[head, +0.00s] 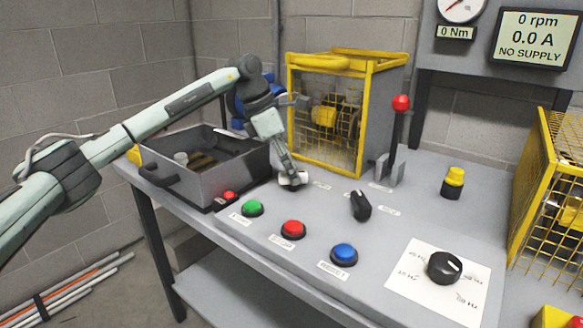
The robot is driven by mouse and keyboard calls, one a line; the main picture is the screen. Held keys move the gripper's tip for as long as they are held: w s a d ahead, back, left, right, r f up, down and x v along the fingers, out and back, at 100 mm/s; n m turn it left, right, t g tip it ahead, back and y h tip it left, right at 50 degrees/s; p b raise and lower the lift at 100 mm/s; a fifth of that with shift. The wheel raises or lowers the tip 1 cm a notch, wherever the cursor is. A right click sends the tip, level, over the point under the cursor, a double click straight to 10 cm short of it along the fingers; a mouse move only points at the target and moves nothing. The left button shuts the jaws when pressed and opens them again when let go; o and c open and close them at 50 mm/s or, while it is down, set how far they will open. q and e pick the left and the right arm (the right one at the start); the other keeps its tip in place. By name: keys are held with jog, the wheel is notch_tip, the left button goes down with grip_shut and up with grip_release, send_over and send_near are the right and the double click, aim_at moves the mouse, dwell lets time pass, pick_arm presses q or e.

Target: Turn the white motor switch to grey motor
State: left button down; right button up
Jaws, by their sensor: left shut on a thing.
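The white switch (293,181) sits on the grey bench top, behind the green button. My left gripper (291,175) reaches down from above and is shut on it, hiding much of its top. I cannot tell which way the switch points. A small label (322,185) lies to its right, too small to read. A caged motor (325,117) in a yellow-framed guard stands behind the switch. My right gripper is out of view.
Green (252,208), red (293,229) and blue (344,253) buttons line the front. A black selector (361,206), a red-knobbed lever (400,103), a black dial (444,267) and a second yellow cage (550,200) stand right. A grey bin (234,177) is left. The display (536,37) reads NO SUPPLY.

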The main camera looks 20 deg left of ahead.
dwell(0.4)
pick_arm(q)
jog(key=c, duration=1.3)
grip_release()
jog(key=v, duration=1.2)
